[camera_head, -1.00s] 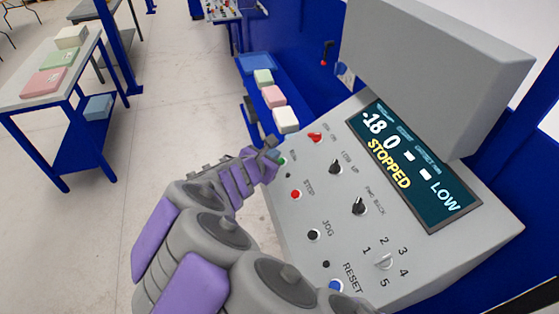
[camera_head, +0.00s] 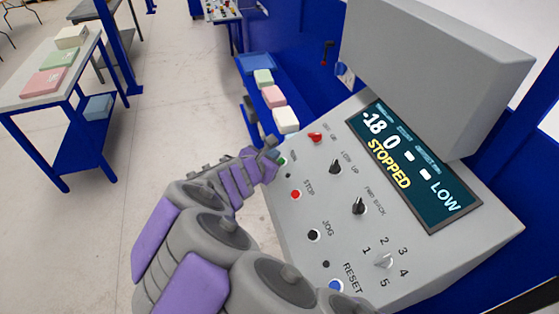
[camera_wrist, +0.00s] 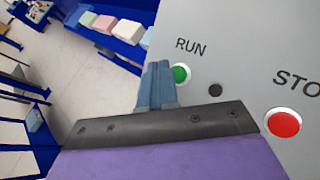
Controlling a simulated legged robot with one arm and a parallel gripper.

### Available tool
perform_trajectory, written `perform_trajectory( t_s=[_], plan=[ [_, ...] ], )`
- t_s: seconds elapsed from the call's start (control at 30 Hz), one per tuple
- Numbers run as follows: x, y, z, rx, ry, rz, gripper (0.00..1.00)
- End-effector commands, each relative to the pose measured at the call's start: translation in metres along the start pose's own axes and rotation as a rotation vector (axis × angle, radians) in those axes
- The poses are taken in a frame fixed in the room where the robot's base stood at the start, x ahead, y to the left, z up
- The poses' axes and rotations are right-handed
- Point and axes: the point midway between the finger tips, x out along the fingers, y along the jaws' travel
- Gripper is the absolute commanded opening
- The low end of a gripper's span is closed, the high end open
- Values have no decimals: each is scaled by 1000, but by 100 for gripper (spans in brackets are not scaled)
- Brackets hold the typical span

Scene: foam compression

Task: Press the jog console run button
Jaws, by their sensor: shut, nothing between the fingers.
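The jog console (camera_head: 290,240) is a grey sloped panel with a dark screen (camera_head: 415,170) reading "-18 0", "STOPPED" and "LOW". The green run button (camera_wrist: 181,74) shows in the wrist view under the label RUN. In the head view a sliver of the green button (camera_head: 283,161) shows beside my gripper (camera_head: 272,143). In the wrist view my gripper (camera_wrist: 157,72) is shut and empty, its tips just left of the green button and partly overlapping its edge. I cannot tell whether they touch it. The red stop button (camera_wrist: 284,124) is at the right, also in the head view (camera_head: 295,195).
Nearby controls are a red knob (camera_head: 316,137), black knobs (camera_head: 335,167), a black jog button (camera_head: 313,235) and a blue reset button (camera_head: 336,286). Foam blocks (camera_head: 274,96) sit in a blue trough behind the console. A table (camera_head: 60,85) with blocks stands at left.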

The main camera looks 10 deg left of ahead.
Motion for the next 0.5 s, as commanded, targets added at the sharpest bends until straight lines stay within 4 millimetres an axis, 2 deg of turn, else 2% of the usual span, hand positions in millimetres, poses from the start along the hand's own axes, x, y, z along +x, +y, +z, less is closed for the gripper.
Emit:
perform_trajectory(
  t_s=[0.5],
  plan=[
    [5, -6, -2, 1, -1, -2, 0]
  ],
)
